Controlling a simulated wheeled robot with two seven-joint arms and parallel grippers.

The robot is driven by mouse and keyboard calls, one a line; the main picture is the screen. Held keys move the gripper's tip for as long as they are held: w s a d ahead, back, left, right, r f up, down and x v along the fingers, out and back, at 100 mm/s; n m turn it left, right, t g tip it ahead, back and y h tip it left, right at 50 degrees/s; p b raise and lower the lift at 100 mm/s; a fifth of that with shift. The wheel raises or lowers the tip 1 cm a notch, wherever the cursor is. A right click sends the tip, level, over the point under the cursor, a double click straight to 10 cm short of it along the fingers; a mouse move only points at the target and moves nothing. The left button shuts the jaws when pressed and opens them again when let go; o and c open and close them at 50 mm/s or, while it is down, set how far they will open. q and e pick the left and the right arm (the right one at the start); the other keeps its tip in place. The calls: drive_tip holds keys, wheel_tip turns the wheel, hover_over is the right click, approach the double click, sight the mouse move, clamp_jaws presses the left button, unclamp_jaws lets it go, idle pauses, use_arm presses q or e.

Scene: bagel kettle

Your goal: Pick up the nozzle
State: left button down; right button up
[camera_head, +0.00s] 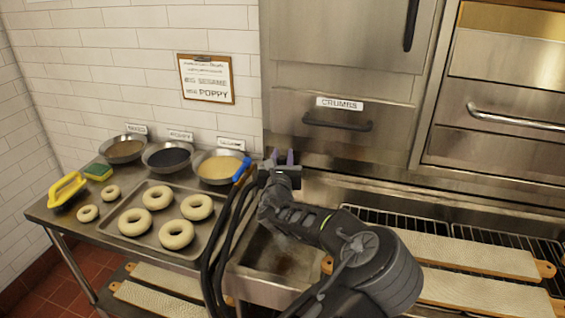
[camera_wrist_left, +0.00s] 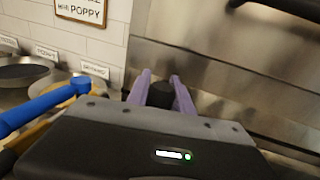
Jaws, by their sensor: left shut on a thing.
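My left gripper (camera_head: 283,158) is above the back of the metal basin, in front of the steel wall. Its purple fingers are shut on a dark, short, round piece that looks like the nozzle (camera_wrist_left: 162,94), seen between them in the left wrist view. Most of the nozzle is hidden behind the gripper body. Black hoses (camera_head: 222,235) hang down beside the gripper, left of my arm. A blue-ended piece (camera_head: 242,168) with an orange part stands just left of the gripper and also shows in the wrist view (camera_wrist_left: 45,102). My right gripper is not in view.
A tray (camera_head: 150,240) with several bagels lies on the left counter. Bowls (camera_head: 218,167) stand behind it. A yellow-handled tool (camera_head: 66,188) and a sponge (camera_head: 98,172) lie at far left. A rack with boards (camera_head: 480,258) is at right. A CRUMBS drawer (camera_head: 335,122) is above.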

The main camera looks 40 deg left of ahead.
use_arm(q)
drive_tip(key=shift+s+r, duration=0.1)
drive_tip(key=shift+r, duration=0.5)
wheel_tip(320, 180, up, 6)
drive_tip(key=shift+r+b, duration=0.1)
drive_tip(key=shift+b, duration=0.5)
drive_tip(key=s+a+b+v, duration=0.1)
drive_tip(key=b+v, duration=0.1)
drive_tip(key=v, duration=0.7)
drive_tip(key=s+a+b+v, duration=0.1)
drive_tip(key=a+b+v, duration=0.1)
drive_tip(key=v, duration=0.8)
drive_tip(key=shift+s+a+f+b, duration=0.2)
drive_tip(key=shift+s+a+b, duration=0.05)
drive_tip(key=shift+b, duration=0.2)
drive_tip(key=shift+r, duration=0.1)
drive_tip(key=shift+r+p, duration=0.9)
drive_tip(key=shift+p, duration=0.15)
